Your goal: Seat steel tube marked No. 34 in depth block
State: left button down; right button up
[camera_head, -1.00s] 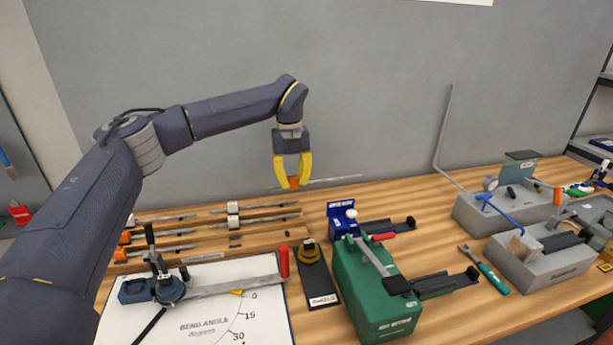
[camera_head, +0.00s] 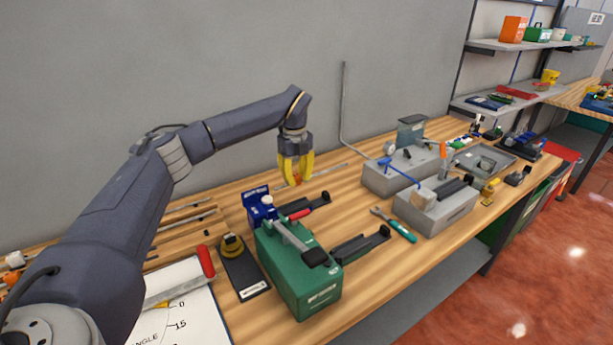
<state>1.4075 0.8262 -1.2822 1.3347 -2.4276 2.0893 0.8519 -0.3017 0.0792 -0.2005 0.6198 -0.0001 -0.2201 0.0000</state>
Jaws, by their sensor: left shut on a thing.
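My left gripper (camera_head: 297,180), with yellow fingers, is shut on a thin steel tube (camera_head: 332,171) that has an orange part between the fingertips. The tube is held nearly level above the bench, its visible end pointing right. Any number on it is too small to read. Two grey blocks stand to the right of the gripper: a rear one (camera_head: 376,182) with a dial and a tall bent rod, and a front one (camera_head: 449,214) with a black channel on top. I cannot tell which block is the depth block. My right gripper is not in view.
A blue device (camera_head: 257,203) and a green device (camera_head: 305,288) stand below the gripper, with black arms reaching right. A wrench (camera_head: 394,224) lies before the grey blocks. A rack of tubes (camera_head: 185,222) is at left. A grey tray (camera_head: 484,162) lies at right.

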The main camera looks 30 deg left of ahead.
aim_at(286, 211)
pick_arm(q)
jog(key=shift+w+d+f, duration=0.25)
jog(key=shift+w+d, duration=0.05)
jog(key=shift+f, duration=2.15)
jog(key=shift+f, duration=1.75)
jog(key=shift+s+a, duration=0.3)
jog(key=shift+s, duration=0.25)
jog(key=shift+s+a, duration=0.15)
jog(key=shift+s, duration=0.1)
jog(key=shift+s+a, duration=0.4)
jog(key=shift+s, duration=0.35)
jog(key=shift+s+a, duration=0.35)
jog(key=shift+s, duration=0.4)
dwell(0.3)
jog(key=c, duration=1.1)
grip_release()
jog(key=shift+f, duration=0.1)
